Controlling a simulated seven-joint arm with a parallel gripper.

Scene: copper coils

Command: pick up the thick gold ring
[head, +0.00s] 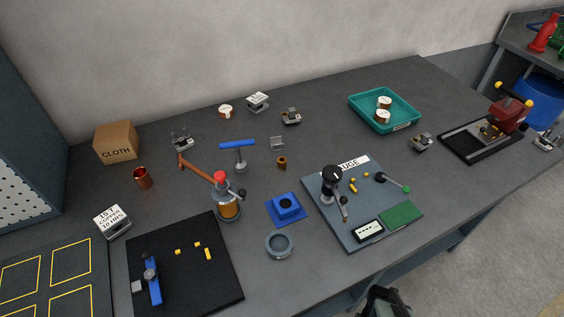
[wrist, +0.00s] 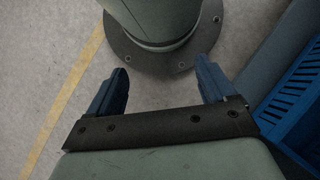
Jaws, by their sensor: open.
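A small thick gold-brown ring (head: 282,162) lies on the dark grey table near its middle in the head view. It is just below a small grey metal bracket and to the right of the blue-handled tool. My gripper (wrist: 162,65) is open and empty in the wrist view, with its two blue fingers spread apart. It points at a grey floor and a round bolted base, far from the ring. The ring is not in the wrist view. A dark part at the bottom edge of the head view seems to be mine.
A blue block (head: 287,207) and a grey ring (head: 279,244) lie nearer the front. A gauge board (head: 345,235) lies right. A teal tray (head: 357,97) sits behind.

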